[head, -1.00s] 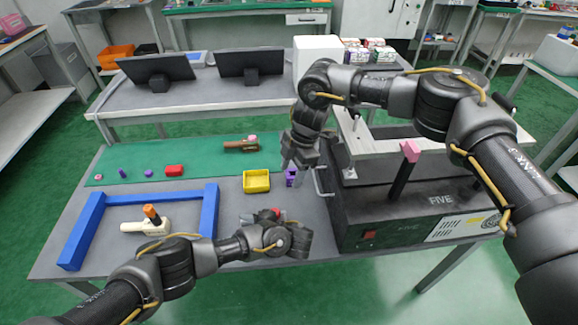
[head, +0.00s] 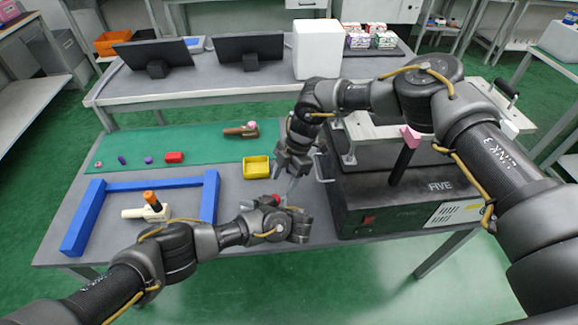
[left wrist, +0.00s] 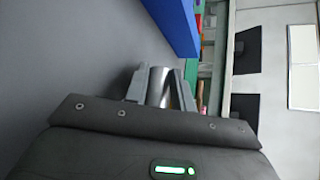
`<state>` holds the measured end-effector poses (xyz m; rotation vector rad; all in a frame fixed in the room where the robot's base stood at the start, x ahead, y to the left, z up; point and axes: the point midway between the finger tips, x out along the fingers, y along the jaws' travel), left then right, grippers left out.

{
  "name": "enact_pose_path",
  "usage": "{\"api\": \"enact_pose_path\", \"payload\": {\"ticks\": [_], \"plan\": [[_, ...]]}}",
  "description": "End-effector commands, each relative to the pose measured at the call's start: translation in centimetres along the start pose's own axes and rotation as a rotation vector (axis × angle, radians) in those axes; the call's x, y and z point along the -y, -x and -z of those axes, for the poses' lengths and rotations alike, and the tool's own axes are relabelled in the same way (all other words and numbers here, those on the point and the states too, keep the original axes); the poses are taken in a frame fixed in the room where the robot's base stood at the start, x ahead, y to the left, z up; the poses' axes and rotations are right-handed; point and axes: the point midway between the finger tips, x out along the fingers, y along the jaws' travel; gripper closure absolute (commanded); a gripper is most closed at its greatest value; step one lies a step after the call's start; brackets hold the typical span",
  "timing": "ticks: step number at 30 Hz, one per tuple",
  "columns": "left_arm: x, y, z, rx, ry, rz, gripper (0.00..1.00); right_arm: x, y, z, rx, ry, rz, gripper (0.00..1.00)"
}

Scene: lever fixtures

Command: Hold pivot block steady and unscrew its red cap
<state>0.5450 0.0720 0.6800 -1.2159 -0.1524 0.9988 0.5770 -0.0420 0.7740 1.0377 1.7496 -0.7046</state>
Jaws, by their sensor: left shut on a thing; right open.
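The pivot block (left wrist: 157,88) shows in the left wrist view as a shiny metal piece between the fingers of my left gripper (left wrist: 160,90), which is shut on it. In the head view my left gripper (head: 258,204) is above the table front, its fingers partly hidden by its own wrist. The red cap (head: 275,198) shows as a small red spot just above that wrist. My right gripper (head: 292,186) is open, fingers pointing down, close above and slightly right of the cap. I cannot tell whether it touches the cap. The cap does not show in the left wrist view.
A yellow bin (head: 256,168) stands behind the grippers. A black machine (head: 400,205) with a lever stands close on the right. A blue frame (head: 86,215) with an orange-topped fixture (head: 150,204) lies left. Small parts, including a red block (head: 174,157), lie on the green mat.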

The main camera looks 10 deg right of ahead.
Motion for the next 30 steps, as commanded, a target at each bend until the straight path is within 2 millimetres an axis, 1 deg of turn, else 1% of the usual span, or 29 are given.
{"api": "enact_pose_path", "payload": {"ticks": [1, 3, 6, 9, 15, 23, 30], "plan": [[0.0, 0.0, 0.0, 0.000, 0.000, 0.000, 1.00, 0.1, -1.0, 0.0, 0.001, 0.000, 0.002, 0.45], [0.0, 0.0, 0.0, 0.000, 0.000, 0.000, 1.00, 0.0, -2.3, 0.0, 0.001, 0.000, 0.002, 0.45], [0.0, 0.0, 0.0, 0.000, -0.001, 0.000, 1.00, 0.1, -3.7, 0.0, 0.001, -0.001, 0.002, 0.45], [0.0, 0.0, 0.0, 0.000, -0.001, 0.000, 1.00, 0.0, -4.8, 0.0, 0.001, 0.000, 0.000, 0.45], [0.0, 0.0, 0.0, 0.000, -0.001, 0.000, 1.00, 0.0, -5.8, 0.0, 0.000, 0.000, -0.001, 0.45], [-0.1, 0.0, 0.0, 0.000, -0.001, 0.000, 1.00, 0.0, -5.8, 0.0, 0.000, 0.000, -0.001, 0.45], [-0.1, 0.0, 0.0, 0.000, -0.001, 0.000, 1.00, 0.0, -5.8, 0.0, 0.000, 0.000, -0.001, 0.77]]}}
